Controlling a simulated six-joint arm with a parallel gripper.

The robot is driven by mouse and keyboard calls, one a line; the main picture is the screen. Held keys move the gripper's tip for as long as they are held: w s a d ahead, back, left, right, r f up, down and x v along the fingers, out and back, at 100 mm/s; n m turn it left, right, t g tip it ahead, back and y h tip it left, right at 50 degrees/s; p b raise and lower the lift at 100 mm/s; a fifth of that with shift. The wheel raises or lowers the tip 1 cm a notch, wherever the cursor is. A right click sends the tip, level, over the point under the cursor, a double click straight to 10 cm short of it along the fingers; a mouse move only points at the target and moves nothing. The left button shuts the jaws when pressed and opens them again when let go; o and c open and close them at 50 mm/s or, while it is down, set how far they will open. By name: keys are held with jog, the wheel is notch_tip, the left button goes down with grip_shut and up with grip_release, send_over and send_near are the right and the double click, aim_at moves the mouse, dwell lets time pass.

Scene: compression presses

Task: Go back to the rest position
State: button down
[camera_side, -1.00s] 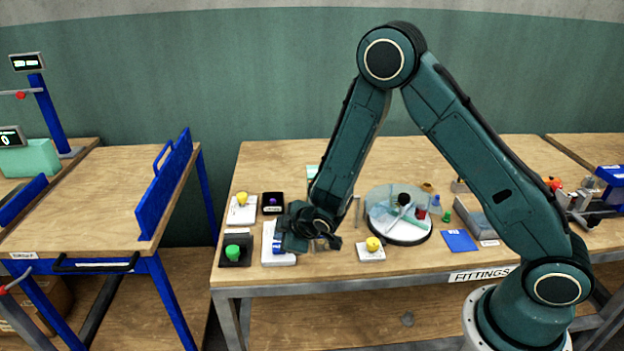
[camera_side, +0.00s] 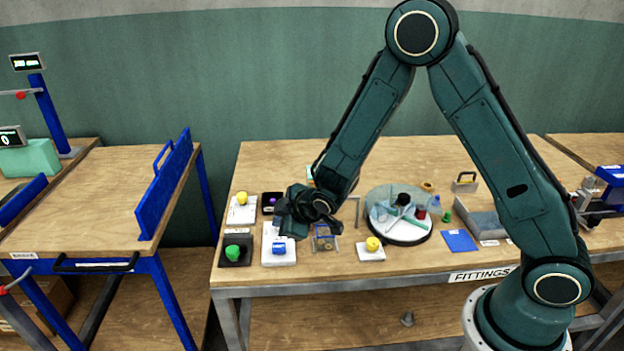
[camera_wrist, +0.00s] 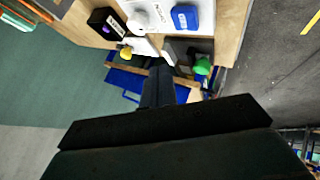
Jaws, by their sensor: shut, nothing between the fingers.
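My gripper (camera_side: 282,226) hangs above the left part of the fittings table (camera_side: 430,283) in the side view. It is shut with nothing in it, and it is clear of the pieces below. In the wrist view its dark fingers (camera_wrist: 158,85) sit close together, with the white and black pads beyond them. A blue piece (camera_side: 279,247) rests on a white pad (camera_side: 279,260) just below the gripper. A green piece (camera_side: 232,252) sits on a black pad (camera_side: 236,262) to its left.
A yellow piece (camera_side: 242,198) and a purple piece (camera_side: 272,201) stand behind on their pads. Another yellow piece (camera_side: 373,243) and a round tray (camera_side: 408,236) lie to the right. A separate bench (camera_side: 90,215) with a blue barrier (camera_side: 165,185) stands left across a gap.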

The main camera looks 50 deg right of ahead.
jog(key=shift+r, duration=0.1)
dwell(0.3)
jog(key=s+d+r+m+g, duration=0.1)
jog(key=s+d+r+m, duration=0.1)
jog(key=s+r, duration=0.45)
jog(key=s+d+r+m+g, duration=0.1)
jog(key=s+d+r+m, duration=0.2)
jog(key=r, duration=0.7)
jog(key=s+r+m, duration=0.1)
jog(key=s+r, duration=0.2)
jog(key=s, duration=0.8)
jog(key=s+r+m+g, duration=0.1)
jog(key=s+r+m, duration=0.1)
jog(key=s, duration=0.9)
jog(key=shift+s+r+g, duration=0.3)
jog(key=shift+r, duration=0.55)
